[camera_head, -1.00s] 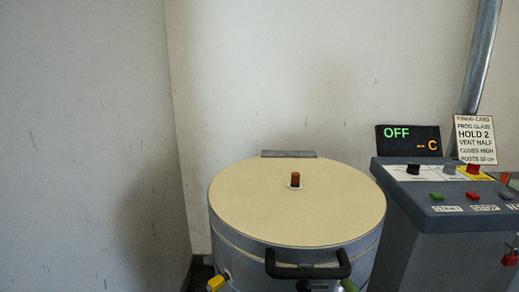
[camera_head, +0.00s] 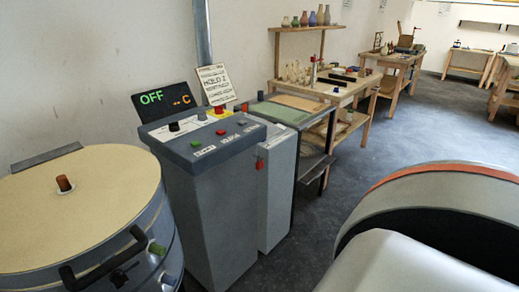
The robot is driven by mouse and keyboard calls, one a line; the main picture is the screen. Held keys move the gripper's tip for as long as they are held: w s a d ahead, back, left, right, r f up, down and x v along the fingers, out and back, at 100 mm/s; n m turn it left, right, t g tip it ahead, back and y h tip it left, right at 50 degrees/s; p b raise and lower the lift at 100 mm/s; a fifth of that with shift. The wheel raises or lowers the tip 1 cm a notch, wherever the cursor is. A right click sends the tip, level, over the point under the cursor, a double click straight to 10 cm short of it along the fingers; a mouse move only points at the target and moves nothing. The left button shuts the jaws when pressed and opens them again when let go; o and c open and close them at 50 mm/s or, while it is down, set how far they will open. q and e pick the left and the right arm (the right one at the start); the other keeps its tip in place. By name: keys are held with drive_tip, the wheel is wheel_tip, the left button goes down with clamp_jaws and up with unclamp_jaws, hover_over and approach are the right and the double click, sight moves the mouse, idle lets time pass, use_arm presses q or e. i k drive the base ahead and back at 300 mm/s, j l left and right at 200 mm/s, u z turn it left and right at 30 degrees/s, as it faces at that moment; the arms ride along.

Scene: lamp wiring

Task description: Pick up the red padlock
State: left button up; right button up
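A large white and dark rounded form with an orange band fills the lower right and may be part of my own arm. No gripper fingers show in this view, so neither gripper can be placed relative to the padlock.
The control console (camera_head: 205,200) has buttons and a display (camera_head: 166,101) reading OFF. A round kiln (camera_head: 80,215) with a black handle stands at the left. A workbench (camera_head: 325,88) and further tables stand behind. Dark floor (camera_head: 345,180) is open right of the console.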

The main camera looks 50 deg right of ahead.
sight(260, 164)
drive_tip(key=z, duration=1.55)
drive_tip(key=i+l+u, duration=0.1)
drive_tip(key=i+l, duration=0.15)
drive_tip(key=l, duration=0.15)
drive_tip(key=i+l+u, duration=0.25)
drive_tip(key=i+l, duration=0.25)
drive_tip(key=l, duration=0.3)
drive_tip(key=i+l+u, duration=0.15)
drive_tip(key=l, duration=0.3)
drive_tip(key=i+l+u, duration=0.1)
drive_tip(key=i+l, duration=0.15)
drive_tip(key=l, duration=0.2)
drive_tip(key=i+l+u, duration=0.1)
drive_tip(key=l, duration=0.4)
drive_tip(key=i+l+u, duration=0.15)
drive_tip(key=l, duration=0.35)
drive_tip(key=i+l+u, duration=0.1)
drive_tip(key=l, duration=0.4)
drive_tip(key=i, duration=0.1)
